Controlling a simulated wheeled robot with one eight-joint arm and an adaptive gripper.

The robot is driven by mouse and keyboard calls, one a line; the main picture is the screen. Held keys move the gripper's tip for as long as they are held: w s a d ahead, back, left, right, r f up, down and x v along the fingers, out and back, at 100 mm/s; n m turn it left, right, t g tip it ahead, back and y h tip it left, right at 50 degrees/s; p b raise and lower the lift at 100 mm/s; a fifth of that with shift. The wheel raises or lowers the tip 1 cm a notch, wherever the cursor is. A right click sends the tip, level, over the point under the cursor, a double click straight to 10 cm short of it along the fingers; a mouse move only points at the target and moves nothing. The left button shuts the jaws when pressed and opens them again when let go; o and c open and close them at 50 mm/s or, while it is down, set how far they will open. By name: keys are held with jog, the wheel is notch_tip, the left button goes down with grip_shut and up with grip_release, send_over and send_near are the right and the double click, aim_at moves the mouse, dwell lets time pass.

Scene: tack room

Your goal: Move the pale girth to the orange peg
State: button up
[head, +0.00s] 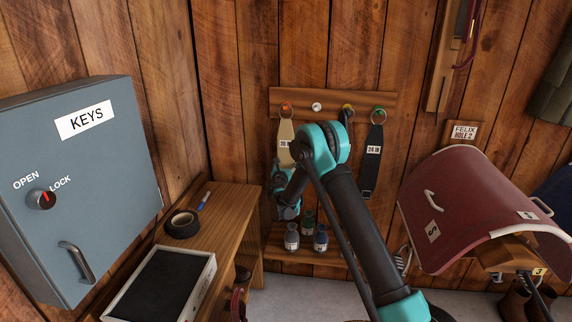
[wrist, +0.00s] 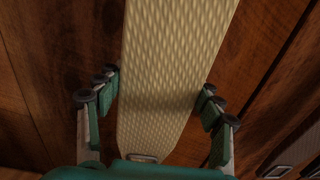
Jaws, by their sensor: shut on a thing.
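The pale girth (head: 285,132) hangs down the wall at the left end of the peg rail, its top ring at the orange peg (head: 285,107). Whether the ring is fully over the peg is too small to tell. In the wrist view the pale girth (wrist: 165,60) is a textured cream strap running between the fingers, with a buckle at its lower end. My gripper (wrist: 160,88) is shut on its lower part, one finger at each edge. In the head view my arm hides most of the gripper and the girth's lower end.
The wooden rail (head: 333,97) also has a bare white peg (head: 316,106), a yellow peg (head: 347,108) and a green peg (head: 379,112). A dark girth (head: 373,150) hangs at the green peg. Several bottles (head: 291,236) stand below. A bench (head: 225,215) and key cabinet (head: 85,190) are left, a saddle rack (head: 470,205) right.

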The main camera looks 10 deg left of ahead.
dwell(0.4)
jog(key=o, duration=1.5)
jog(key=shift+o, duration=0.2)
jog(key=shift+s, duration=0.15)
